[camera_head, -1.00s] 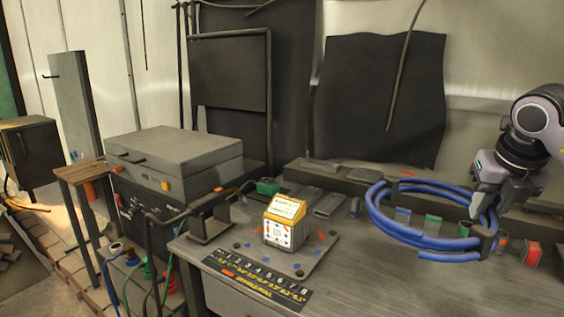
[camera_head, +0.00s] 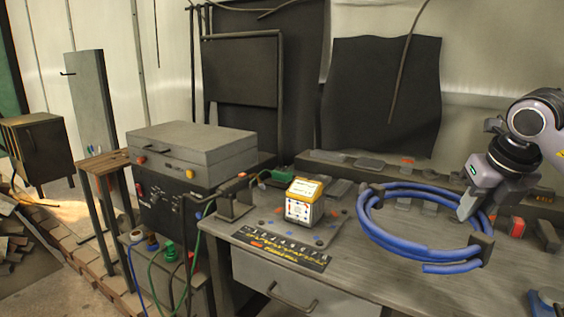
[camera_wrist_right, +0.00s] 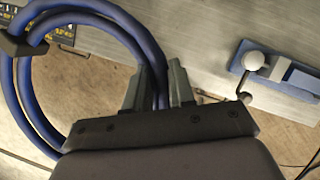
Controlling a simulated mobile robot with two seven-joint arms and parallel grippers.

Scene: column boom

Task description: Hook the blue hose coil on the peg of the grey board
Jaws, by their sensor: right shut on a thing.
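The blue hose coil (camera_head: 380,233) has several loops bound by dark clips. It hangs over the workbench at the right of the head view. My right gripper (camera_head: 467,208) is shut on its right side. In the right wrist view the gripper (camera_wrist_right: 161,92) pinches the hose strands between its fingers, and the coil (camera_wrist_right: 143,33) loops off to the left. The grey board (camera_head: 91,110) stands upright at the far left of the head view, well away from the coil. Its thin dark peg (camera_head: 68,74) sticks out to the left near the top. My left gripper is not in view.
The workbench (camera_head: 350,275) carries a white-and-yellow box (camera_head: 304,203). A grey case (camera_head: 190,150) on a dark unit stands between bench and board. A small wooden-topped stand (camera_head: 103,162) stands before the board, and a dark cabinet (camera_head: 38,147) left of it. Cables hang nearby.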

